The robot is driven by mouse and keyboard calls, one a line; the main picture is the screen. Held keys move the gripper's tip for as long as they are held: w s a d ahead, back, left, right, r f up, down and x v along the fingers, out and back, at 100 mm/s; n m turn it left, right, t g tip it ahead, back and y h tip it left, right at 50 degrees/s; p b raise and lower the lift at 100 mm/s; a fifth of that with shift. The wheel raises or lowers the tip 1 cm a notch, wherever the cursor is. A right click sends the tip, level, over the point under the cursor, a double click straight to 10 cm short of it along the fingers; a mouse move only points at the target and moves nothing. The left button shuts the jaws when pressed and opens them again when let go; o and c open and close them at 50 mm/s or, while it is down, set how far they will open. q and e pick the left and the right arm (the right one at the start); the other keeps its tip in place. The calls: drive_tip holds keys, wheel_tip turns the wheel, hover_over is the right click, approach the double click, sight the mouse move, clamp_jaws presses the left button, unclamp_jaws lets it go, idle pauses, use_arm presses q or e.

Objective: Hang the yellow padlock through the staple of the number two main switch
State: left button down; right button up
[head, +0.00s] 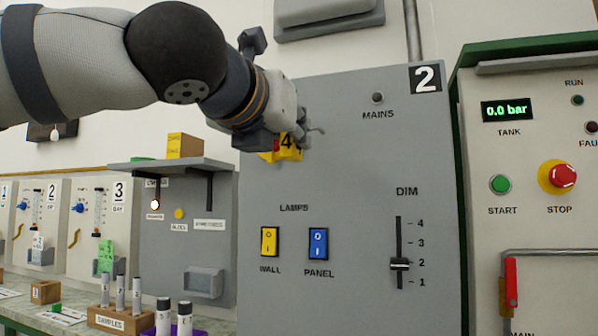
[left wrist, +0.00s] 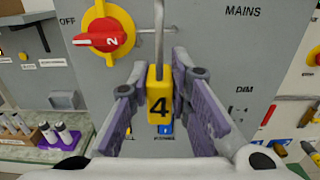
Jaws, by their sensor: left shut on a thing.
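My left gripper (head: 290,138) is in front of the number two panel (head: 350,185), shut on the yellow padlock. The padlock (left wrist: 159,98) has a black 4 on its body and sits between the fingers in the left wrist view (left wrist: 160,112). Its grey shackle (left wrist: 158,35) points up in that view. The main switch, a red handle (left wrist: 108,39) marked 2 on a yellow plate, is left of the shackle there. A thin grey piece beside the switch lies near the shackle; I cannot tell whether they touch or link. In the head view, my gripper hides most of the switch.
Below are yellow (head: 270,241) and blue (head: 318,245) lamp switches and a dim slider (head: 400,264). A tank panel with a red stop button (head: 562,175) stands right. A shelf (head: 170,164) with a yellow box (head: 185,146) and a samples rack (head: 120,320) are left.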

sight(312, 161)
use_arm(q)
drive_tip(key=shift+s+f, duration=0.1)
drive_tip(key=shift+f, duration=0.05)
drive_tip(key=shift+s, duration=0.15)
drive_tip(key=shift+f+p+x, duration=0.2)
drive_tip(key=shift+p+x, duration=0.15)
drive_tip(key=shift+x, duration=1.75)
drive_tip(key=shift+f+p+x, duration=0.2)
drive_tip(key=shift+p+x, duration=0.1)
drive_tip(key=shift+x, duration=1.75)
drive_tip(key=shift+a+f, duration=0.15)
drive_tip(key=shift+f, duration=0.5)
use_arm(e)
drive_tip(key=shift+w+r+t, duration=0.4)
drive_tip(key=shift+w+r, duration=0.2)
drive_tip(key=shift+r, duration=0.15)
use_arm(q)
drive_tip(key=c, duration=1.4)
unclamp_jaws()
